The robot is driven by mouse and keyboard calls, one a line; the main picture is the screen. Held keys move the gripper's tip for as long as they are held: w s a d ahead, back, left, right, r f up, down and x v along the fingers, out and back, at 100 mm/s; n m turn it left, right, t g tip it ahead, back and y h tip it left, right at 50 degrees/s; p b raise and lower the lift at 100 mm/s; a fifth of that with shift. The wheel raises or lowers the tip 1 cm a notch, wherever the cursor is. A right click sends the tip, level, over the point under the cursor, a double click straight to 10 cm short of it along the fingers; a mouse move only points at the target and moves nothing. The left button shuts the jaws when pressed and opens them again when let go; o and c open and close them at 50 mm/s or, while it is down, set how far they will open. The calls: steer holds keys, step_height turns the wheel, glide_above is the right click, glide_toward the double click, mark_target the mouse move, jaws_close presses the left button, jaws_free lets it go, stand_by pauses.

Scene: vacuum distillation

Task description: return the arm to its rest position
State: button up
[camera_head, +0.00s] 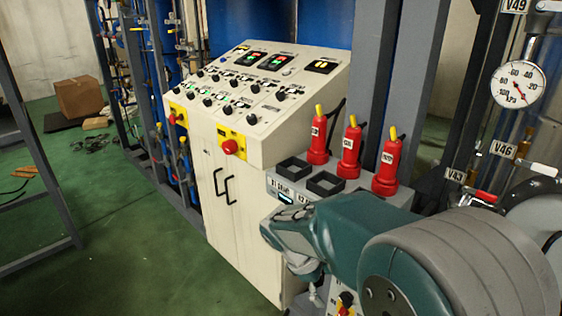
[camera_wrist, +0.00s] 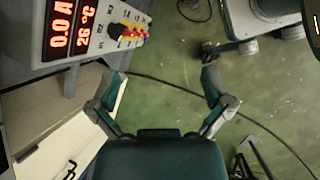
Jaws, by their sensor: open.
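My gripper (camera_wrist: 162,88) is open in the wrist view, with its two teal and grey fingers spread wide. Nothing is between the fingers; green floor and a dark cable show behind them. In the head view my teal and grey arm reaches across the lower right, in front of a grey unit with red bottle-shaped items. In the wrist view a panel with red digits (camera_wrist: 62,30) lies at the upper left, beyond the left finger.
A cream control cabinet (camera_head: 230,190) with knobs and a red stop button (camera_head: 232,147) stands left of my arm. Red bottle-like items (camera_head: 349,150) stand close behind it. A pressure gauge (camera_head: 518,84) and valves are at the right. Green floor at left (camera_head: 120,245) is mostly clear.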

steer(key=s+d+r+m+t+y, duration=0.3)
steer(key=s+r+m, duration=0.3)
steer(key=s+m, duration=0.1)
steer(key=s+d+r+m+t+y, duration=0.2)
steer(key=s+r+m, duration=0.4)
steer(key=s, duration=0.3)
steer(key=shift+s+d+r+m+t+y, duration=0.15)
steer(key=shift+s+d+m+t+y, duration=0.05)
steer(key=shift+d+m+t+y, duration=0.25)
